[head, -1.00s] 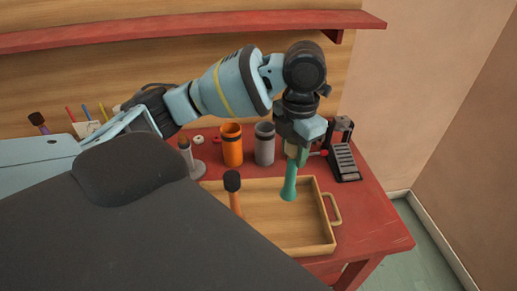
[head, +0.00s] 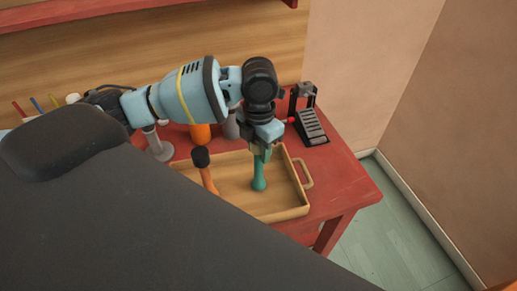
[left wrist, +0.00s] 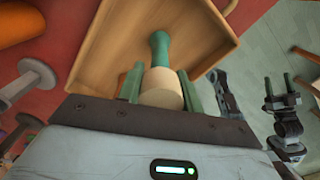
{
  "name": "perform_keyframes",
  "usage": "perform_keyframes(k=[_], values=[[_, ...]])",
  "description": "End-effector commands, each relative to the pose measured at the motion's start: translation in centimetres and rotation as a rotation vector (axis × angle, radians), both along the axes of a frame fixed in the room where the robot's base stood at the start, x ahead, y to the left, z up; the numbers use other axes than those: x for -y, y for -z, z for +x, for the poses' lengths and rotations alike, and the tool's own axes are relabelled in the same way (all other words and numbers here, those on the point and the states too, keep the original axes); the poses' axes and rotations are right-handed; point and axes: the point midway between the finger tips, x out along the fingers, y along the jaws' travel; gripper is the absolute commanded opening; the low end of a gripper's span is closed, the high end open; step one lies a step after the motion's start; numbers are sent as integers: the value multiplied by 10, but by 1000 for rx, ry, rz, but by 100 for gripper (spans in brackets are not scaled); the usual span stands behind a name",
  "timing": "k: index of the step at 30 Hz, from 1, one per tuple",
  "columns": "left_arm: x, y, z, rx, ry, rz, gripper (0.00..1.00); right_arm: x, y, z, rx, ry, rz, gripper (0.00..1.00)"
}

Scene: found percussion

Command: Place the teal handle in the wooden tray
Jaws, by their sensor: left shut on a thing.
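The teal handle (head: 259,175) hangs roughly upright from my left gripper (head: 261,150), over the inside of the wooden tray (head: 283,213). My left gripper is shut on it, near a pale wooden part at its upper end. In the left wrist view the teal handle (left wrist: 160,46) points away between the fingers (left wrist: 160,88), with the pale round end nearest the camera and the tray (left wrist: 103,50) behind. I cannot tell whether its lower end touches the tray floor. My right gripper (left wrist: 284,90) shows at the right of the left wrist view, its two green fingers apart and empty.
An orange-handled mallet with a black head (head: 201,158) leans in the tray's left part. Behind the tray stand an orange cup (head: 200,134), a grey cup (head: 231,126) and a grey stand (head: 157,145). A black pedal-like device (head: 311,126) sits at the table's back right.

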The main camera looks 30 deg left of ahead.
Motion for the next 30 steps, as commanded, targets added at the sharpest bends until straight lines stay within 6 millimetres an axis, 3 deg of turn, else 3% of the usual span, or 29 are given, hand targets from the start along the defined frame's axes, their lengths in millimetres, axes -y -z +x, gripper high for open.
perform_keyframes(k=[14,15,18,19,30], values=[[0,11,0,3,1,-1,0,0,0,0,1,0,0,62],[0,11,0,3,1,-1,41,0,-1,0,2,0,0,62],[0,10,0,3,1,0,54,0,-1,1,2,0,0,62],[0,10,0,3,1,0,57,0,-1,1,2,0,0,62],[0,5,1,6,1,0,57,0,-2,2,6,-1,0,62]])
